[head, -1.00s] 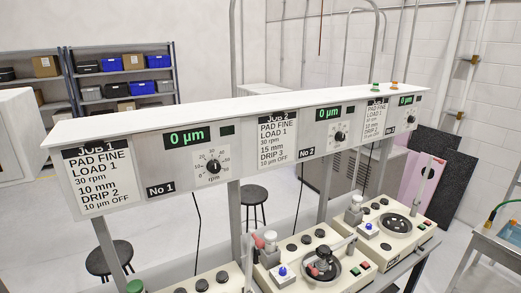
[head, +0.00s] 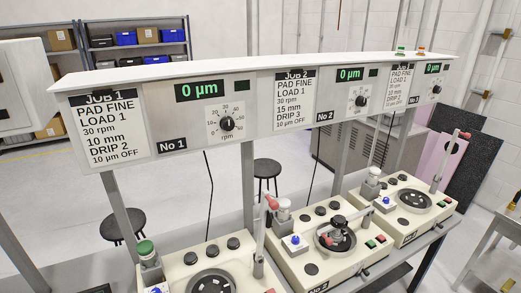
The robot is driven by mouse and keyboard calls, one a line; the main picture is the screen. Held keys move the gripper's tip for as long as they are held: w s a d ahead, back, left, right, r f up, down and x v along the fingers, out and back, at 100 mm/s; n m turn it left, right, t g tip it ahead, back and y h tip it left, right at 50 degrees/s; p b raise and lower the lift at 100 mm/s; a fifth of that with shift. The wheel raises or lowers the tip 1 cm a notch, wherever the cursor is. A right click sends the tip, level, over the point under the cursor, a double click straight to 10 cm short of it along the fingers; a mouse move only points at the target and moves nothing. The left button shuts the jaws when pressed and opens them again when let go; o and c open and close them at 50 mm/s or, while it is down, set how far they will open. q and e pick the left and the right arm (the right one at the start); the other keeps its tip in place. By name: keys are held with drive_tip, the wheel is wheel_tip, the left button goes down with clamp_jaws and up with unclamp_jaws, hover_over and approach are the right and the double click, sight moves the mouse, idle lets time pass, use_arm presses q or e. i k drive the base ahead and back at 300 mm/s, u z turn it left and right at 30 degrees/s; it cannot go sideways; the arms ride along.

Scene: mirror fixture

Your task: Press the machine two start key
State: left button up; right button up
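Machine two (head: 289,263) is the middle cream polishing unit on the bench, with a "No 2" label on its front edge. It carries a dark round plate with a black fixture (head: 336,236) and a lever arm with a red grip. At its right front corner sit a small green key (head: 370,243) and a red key (head: 380,238) side by side. I cannot read any marking on them. The No 2 panel (head: 349,74) above reads 0 µm, with its dial (head: 361,101) below. Neither of my grippers is in view.
Machine one (head: 180,272) is cut off at the bottom, and machine three (head: 418,222) stands to the right. Posts (head: 248,180) and the long panel box (head: 250,70) rise behind the machines. Stools (head: 267,170) and shelves (head: 140,48) stand farther back.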

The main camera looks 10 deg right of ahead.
sight(370, 243)
drive_tip(key=z, duration=1.25)
